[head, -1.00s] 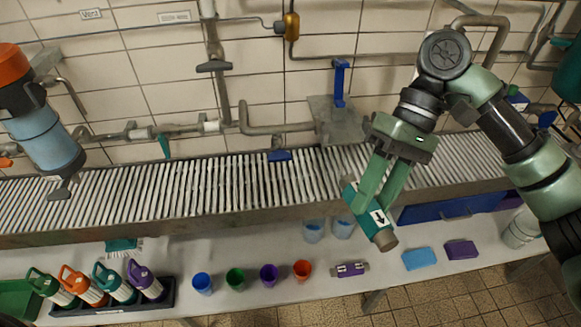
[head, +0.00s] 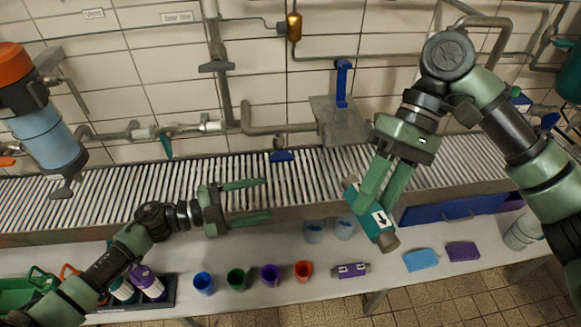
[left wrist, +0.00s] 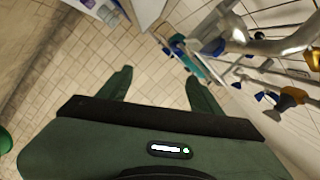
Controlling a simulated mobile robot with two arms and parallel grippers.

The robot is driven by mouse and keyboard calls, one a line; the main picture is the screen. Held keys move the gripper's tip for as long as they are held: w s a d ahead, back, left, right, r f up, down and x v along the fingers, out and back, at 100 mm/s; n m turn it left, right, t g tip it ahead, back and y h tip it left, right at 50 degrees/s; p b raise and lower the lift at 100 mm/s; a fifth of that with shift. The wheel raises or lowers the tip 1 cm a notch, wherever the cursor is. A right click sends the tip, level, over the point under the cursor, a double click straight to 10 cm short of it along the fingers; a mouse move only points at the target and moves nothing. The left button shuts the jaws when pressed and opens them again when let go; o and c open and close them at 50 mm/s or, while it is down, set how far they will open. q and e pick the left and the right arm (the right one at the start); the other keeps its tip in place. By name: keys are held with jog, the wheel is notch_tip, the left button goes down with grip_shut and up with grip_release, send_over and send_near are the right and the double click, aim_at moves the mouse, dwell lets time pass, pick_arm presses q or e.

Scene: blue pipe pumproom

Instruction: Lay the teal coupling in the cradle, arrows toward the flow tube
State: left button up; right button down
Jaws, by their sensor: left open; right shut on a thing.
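The teal coupling (head: 375,231) has brown-grey ends and a white label with a black arrow. The arrow seems to point toward its lower end. My right gripper (head: 376,203) is shut on the coupling and holds it tilted in front of the conveyor's front edge; the fingers hide part of it. My left gripper (head: 267,199) is open and empty over the conveyor's front edge, pointing right. Its spread fingers also show in the left wrist view (left wrist: 159,82). A grey bracket with a blue upright (head: 342,120) stands behind the rollers; I cannot tell whether it is the cradle. I cannot identify the flow tube.
The roller conveyor (head: 120,190) crosses the scene. On the bench below stand several coloured cups (head: 237,279), a purple labelled coupling (head: 351,270), blue and purple blocks (head: 421,260) and a bottle rack at left. Pipes line the tiled wall.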

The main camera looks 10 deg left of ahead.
pick_arm(q)
jog(key=s+d+r+m+g+h, duration=0.1)
jog(key=s+d+r+m+g, duration=0.2)
jog(key=r, duration=0.4)
jog(key=d+r+m+g, duration=0.3)
jog(key=d+r+m, duration=0.1)
jog(key=r, duration=0.2)
jog(key=m+g+y, duration=0.1)
jog(key=m+y, duration=0.1)
jog(key=y, duration=0.1)
send_near(346, 188)
jog(key=x, duration=1.1)
jog(key=shift+d+f, duration=0.15)
jog(key=shift+d, duration=0.25)
jog(key=c, duration=1.4)
grip_shut()
pick_arm(e)
jog(key=c, duration=0.8)
grip_release()
